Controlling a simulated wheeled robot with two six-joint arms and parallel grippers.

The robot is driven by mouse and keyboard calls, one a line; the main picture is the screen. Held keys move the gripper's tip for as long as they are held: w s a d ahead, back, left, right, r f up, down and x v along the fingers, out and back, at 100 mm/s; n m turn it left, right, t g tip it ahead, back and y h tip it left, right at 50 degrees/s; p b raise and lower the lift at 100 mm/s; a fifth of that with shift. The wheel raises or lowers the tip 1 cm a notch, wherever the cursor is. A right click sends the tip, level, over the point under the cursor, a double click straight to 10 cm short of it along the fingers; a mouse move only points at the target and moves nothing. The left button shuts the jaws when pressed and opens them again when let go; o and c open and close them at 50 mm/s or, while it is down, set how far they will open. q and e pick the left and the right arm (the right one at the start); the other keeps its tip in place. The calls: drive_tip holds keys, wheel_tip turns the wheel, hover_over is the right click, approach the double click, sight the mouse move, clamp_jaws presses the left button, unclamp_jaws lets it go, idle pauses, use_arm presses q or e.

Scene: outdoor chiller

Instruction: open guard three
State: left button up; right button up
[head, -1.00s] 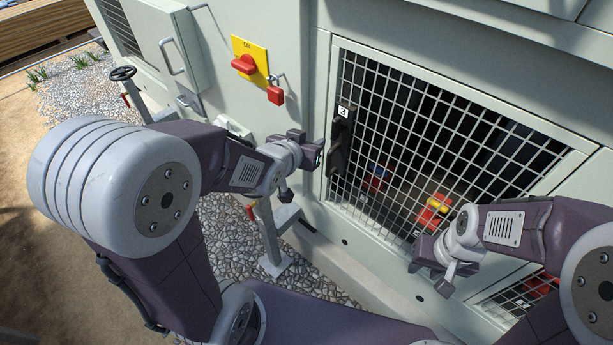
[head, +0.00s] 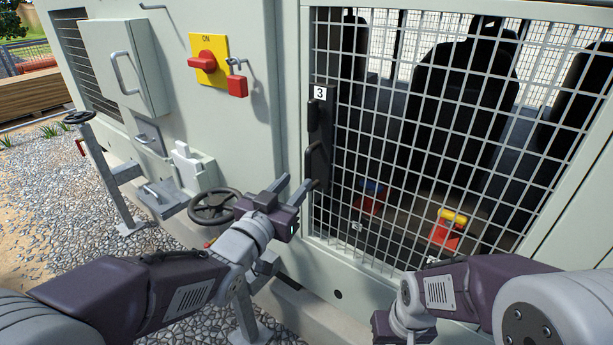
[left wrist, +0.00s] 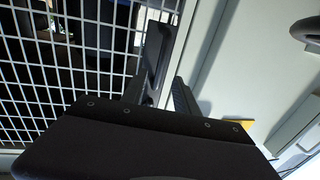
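Guard three is a framed wire-mesh panel (head: 430,130), standing closed in the cabinet front. A black handle (head: 319,135) with a white "3" label (head: 320,93) sits at its left edge. My left gripper (head: 297,186) is open, just left of and below the handle's lower part. In the left wrist view the handle (left wrist: 157,52) shows beyond and between the spread fingers (left wrist: 158,95); I cannot tell whether they touch it. My right gripper (head: 385,325) is low in front of the mesh, partly hidden by its own arm; its fingers do not show clearly.
Left of the guard are a red switch on a yellow plate (head: 209,58), a red padlock (head: 238,86), a grey box (head: 127,68) and a handwheel (head: 214,205). A red and yellow part (head: 449,229) is behind the mesh. Gravel (head: 60,200) lies at the left.

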sight(306, 170)
use_arm(q)
drive_tip(key=b+x, duration=0.1)
drive_tip(key=x, duration=0.6)
drive_tip(key=shift+w+d, duration=0.15)
drive_tip(key=shift+w, duration=0.15)
clamp_jaws()
idle(0.9)
